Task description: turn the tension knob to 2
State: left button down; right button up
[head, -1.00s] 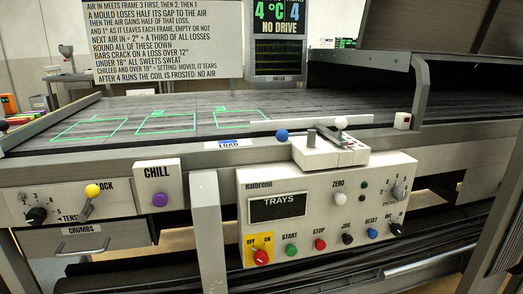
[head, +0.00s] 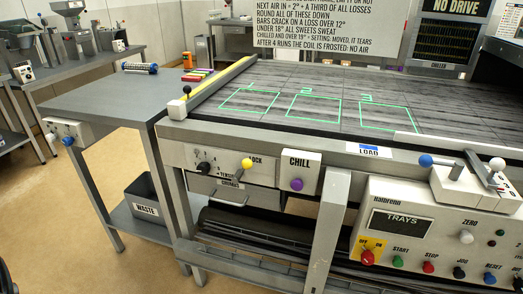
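The tension knob (head: 203,168) is a small black knob on the left end of the machine's front panel, in the head view. A number scale and a partly hidden "TENS..." label sit around it. The digits and the knob's pointer are too small to read. A yellow-balled lever (head: 246,163) stands just right of it, in front of a label ending "OCK". Neither of my grippers shows, and nothing touches the knob.
The crumbs drawer (head: 229,190) lies below the knob. Right of it are the purple CHILL button (head: 297,185) and the control box (head: 400,222). A grey side table (head: 100,95) with a waste bin (head: 147,199) stands left. Floor (head: 60,235) is clear at front left.

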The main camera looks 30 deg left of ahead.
aim_at(204, 168)
jog(key=u, duration=1.4)
